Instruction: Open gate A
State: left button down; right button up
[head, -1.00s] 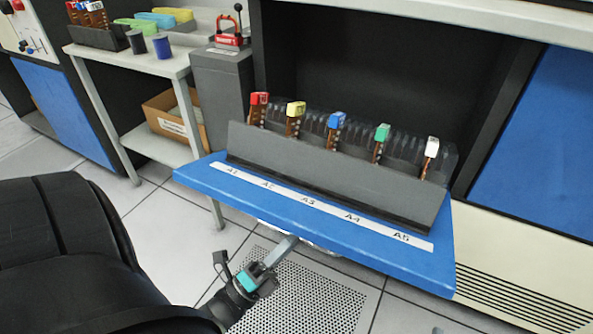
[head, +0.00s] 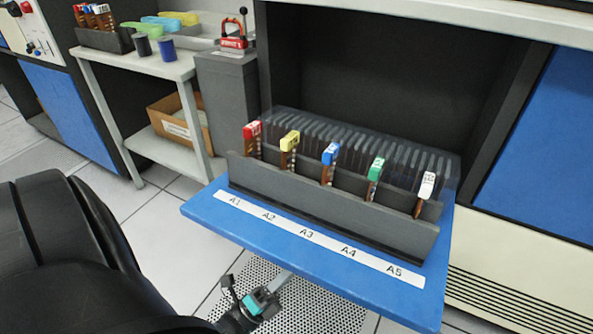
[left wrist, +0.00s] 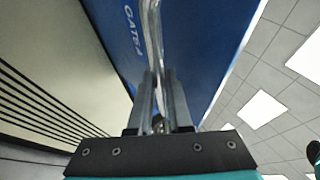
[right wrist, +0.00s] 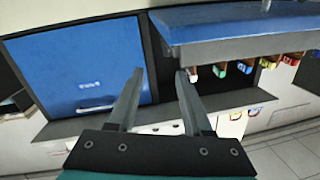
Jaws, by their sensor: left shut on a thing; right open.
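Gate A (head: 410,290) is a blue panel folded down from a dark cabinet opening. Its top face shows a white strip (head: 310,240) labelled A1 to A5. In the left wrist view its outer blue face (left wrist: 190,50) carries partly readable "GATE" lettering. My left gripper (head: 264,300) is below the gate's front edge. It is shut on the gate's metal handle (left wrist: 152,28), which runs up between the fingers. My right gripper (right wrist: 155,95) is open and empty; in its view the gate (right wrist: 230,25) is ahead, upper right.
A grey rack (head: 330,208) on the gate holds red, yellow, blue, green and white-topped cards. A side table (head: 150,66) and a grey bin (head: 225,110) with a red padlock-like item (head: 234,40) stand left.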

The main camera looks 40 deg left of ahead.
pick_arm(q)
jog(key=shift+w+a+r, duration=0.15)
jog(key=shift+w+a, duration=0.05)
jog(key=shift+w, duration=0.1)
jog(key=c, duration=0.8)
grip_release()
jog(key=shift+d, duration=0.1)
jog(key=shift+c, duration=0.2)
jog(key=shift+s, duration=0.1)
jog(key=shift+s+d, duration=0.15)
